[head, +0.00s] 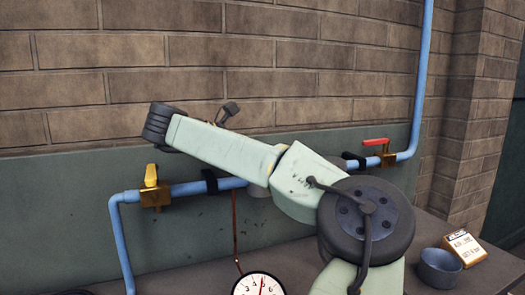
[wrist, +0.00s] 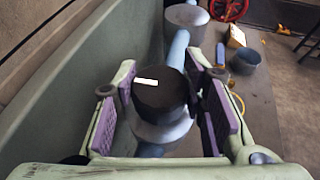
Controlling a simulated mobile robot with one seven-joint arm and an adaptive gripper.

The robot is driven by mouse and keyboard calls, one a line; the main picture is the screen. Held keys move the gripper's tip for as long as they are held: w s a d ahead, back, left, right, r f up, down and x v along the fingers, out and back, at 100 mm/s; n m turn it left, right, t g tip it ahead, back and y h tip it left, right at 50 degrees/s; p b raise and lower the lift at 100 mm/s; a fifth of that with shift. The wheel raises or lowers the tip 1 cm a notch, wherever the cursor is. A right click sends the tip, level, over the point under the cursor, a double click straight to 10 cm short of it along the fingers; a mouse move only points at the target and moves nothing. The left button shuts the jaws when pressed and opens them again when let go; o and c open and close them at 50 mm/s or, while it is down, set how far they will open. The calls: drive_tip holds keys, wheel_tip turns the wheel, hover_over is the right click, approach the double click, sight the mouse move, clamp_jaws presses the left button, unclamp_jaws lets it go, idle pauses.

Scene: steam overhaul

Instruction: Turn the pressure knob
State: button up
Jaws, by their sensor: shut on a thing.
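The pressure knob (wrist: 158,95) is a black round knob with a white mark on top. It sits on a grey round body (wrist: 160,132) on the blue pipe, in the middle of the wrist view. My gripper (wrist: 162,84) has its purple-padded fingers on either side of the knob and is shut on it. The white mark points roughly left to right in the wrist view. In the head view my arm covers the knob and the gripper. A pressure gauge (head: 258,286) with a white dial and a red needle is cut off at the bottom edge.
A yellow-handled valve (head: 152,185) is on the pipe at left and a red-handled valve (head: 378,150) at right. A small labelled box (head: 465,248) and a blue-grey cup (head: 440,267) stand on the bench at right. The brick wall is close behind.

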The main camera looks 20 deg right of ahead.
drive_tip(key=o, duration=1.2)
drive_tip(key=shift+f, duration=0.1)
